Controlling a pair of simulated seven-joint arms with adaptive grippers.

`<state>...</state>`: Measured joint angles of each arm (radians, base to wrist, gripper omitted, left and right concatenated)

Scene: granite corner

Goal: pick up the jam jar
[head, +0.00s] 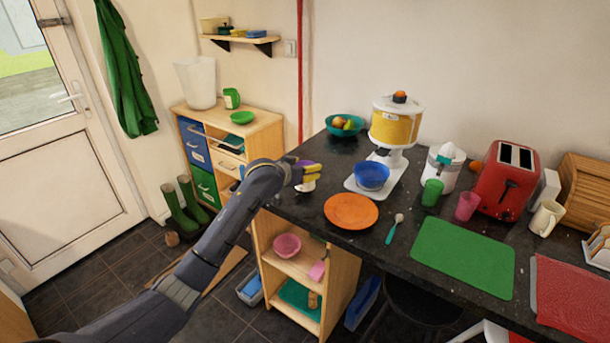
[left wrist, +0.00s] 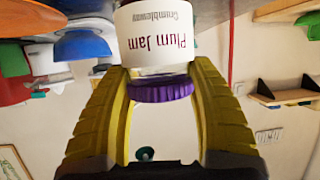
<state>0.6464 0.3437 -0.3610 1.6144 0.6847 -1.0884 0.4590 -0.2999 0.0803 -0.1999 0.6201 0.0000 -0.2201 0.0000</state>
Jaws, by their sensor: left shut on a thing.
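The jam jar (left wrist: 157,38) has a white label reading "Plum Jam" and a purple lid. In the left wrist view it appears upside down, with its lid towards my gripper. In the head view the jar (head: 306,186) shows at the left end of the dark counter, partly hidden by my left gripper (head: 312,173). My left gripper's yellow fingers, also in the left wrist view (left wrist: 164,75), are shut on the jar, one on each side. I cannot tell whether its base touches the counter. My right gripper is not in view.
An orange plate (head: 351,211) lies right of the jar on the counter (head: 398,238). A teal spoon (head: 394,229) and a green mat (head: 462,257) lie farther right.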

